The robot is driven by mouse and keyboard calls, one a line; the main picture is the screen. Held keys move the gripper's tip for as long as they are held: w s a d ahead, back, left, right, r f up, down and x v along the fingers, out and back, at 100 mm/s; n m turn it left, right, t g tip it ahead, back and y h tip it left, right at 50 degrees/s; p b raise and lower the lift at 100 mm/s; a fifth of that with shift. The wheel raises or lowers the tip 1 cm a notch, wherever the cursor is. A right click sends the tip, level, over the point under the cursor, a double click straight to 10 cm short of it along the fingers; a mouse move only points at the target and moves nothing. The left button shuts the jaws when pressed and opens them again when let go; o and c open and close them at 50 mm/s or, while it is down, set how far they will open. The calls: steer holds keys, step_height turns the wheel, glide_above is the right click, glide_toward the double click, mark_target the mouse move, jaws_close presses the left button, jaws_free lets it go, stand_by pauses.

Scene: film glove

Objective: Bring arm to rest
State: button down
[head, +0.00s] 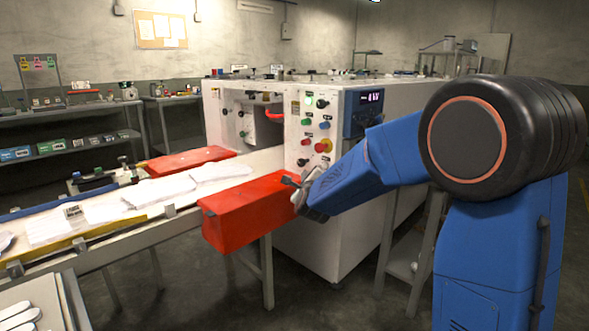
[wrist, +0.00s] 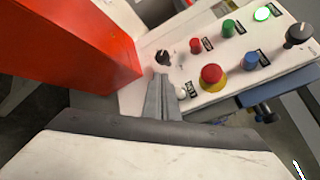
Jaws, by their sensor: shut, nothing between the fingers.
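My gripper (head: 290,182) is at the end of my blue arm (head: 365,165), low in front of the white machine's control panel (head: 315,110). In the wrist view its two fingers (wrist: 163,90) lie together, with nothing seen between them. They point toward the panel, close to a black knob (wrist: 163,57); I cannot tell whether they touch it. The red box-like guard (head: 245,210) is just left of the gripper in the head view. It also fills the upper left of the wrist view (wrist: 85,45).
The panel has a red emergency stop (wrist: 212,75) on yellow and a lit green button (wrist: 263,13). A conveyor (head: 130,235) with white gloves (head: 160,188) runs in at the left. A second red guard (head: 190,160) is behind it. Open floor (head: 200,298) shows below.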

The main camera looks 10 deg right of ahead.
steer(key=s+d+f+n+g, duration=0.2)
steer(key=s+n, duration=0.7)
steer(key=s, duration=0.9)
steer(key=s+d+f+n+g+y, duration=0.1)
steer(key=s+d+f+n+g, duration=0.2)
steer(key=s, duration=1.5)
steer(key=s+d+f+n+g+y, duration=0.1)
steer(key=s+d+f+n+g, duration=0.2)
steer(key=s+n, duration=1.2)
step_height(320, 180, down, 2)
steer(key=s+g, duration=0.3)
steer(key=g, duration=0.1)
steer(key=shift+w, duration=0.1)
